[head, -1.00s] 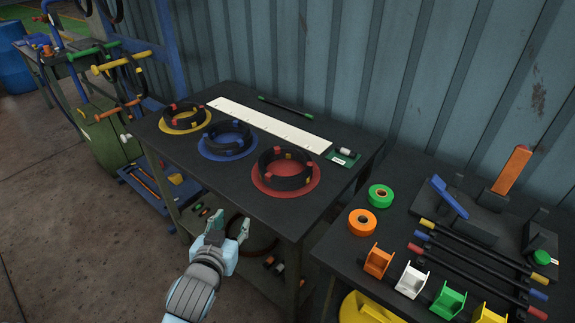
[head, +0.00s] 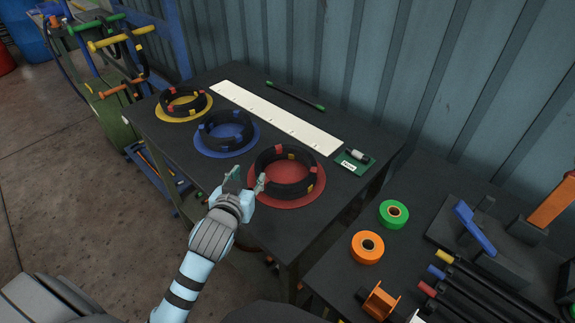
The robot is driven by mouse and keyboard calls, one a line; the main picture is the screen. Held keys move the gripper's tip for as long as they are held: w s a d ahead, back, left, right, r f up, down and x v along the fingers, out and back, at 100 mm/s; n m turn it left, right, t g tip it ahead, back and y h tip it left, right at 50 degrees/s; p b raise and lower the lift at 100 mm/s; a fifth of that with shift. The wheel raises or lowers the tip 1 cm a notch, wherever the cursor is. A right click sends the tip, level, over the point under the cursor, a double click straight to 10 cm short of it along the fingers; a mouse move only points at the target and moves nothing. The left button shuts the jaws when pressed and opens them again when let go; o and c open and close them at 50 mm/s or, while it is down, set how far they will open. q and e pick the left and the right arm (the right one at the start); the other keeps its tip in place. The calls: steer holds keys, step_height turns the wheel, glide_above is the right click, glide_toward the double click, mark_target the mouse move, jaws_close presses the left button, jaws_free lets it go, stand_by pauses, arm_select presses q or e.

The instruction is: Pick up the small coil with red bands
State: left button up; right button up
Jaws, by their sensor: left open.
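Three black coils lie on round mats on the dark table. The coil on the red mat (head: 284,172) shows red bands and a yellowish one, and looks largest, being nearest. The coil on the blue mat (head: 225,132) is in the middle; its band colours are hard to make out. The coil on the yellow mat (head: 184,101) is at the far left, with red bands and a yellow one, and looks smallest. My left gripper (head: 247,179) is open and empty at the front-left edge of the red mat, close to its coil. My right gripper is not seen.
A long white strip (head: 272,117) and a green-ended rod (head: 295,96) lie behind the coils. A small green board (head: 354,162) is at the right. Green tape (head: 393,214) and orange tape (head: 367,248) lie on the right-hand table. A corrugated wall stands behind.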

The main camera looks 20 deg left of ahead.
mark_target(259, 162)
arm_select(q)
steer(key=x, duration=0.3)
steer(key=shift+d, duration=0.1)
steer(key=b+x, duration=0.1)
steer(key=x, duration=0.6)
steer(key=shift+d+b, duration=0.15)
steer(key=shift+b, duration=0.25)
steer(key=shift+s, duration=0.15)
steer(key=shift+c, duration=0.2)
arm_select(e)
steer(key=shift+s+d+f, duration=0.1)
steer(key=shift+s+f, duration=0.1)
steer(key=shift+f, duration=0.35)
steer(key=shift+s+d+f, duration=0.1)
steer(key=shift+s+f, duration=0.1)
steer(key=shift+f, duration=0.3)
arm_select(q)
jaws_close()
steer(key=shift+r, duration=0.15)
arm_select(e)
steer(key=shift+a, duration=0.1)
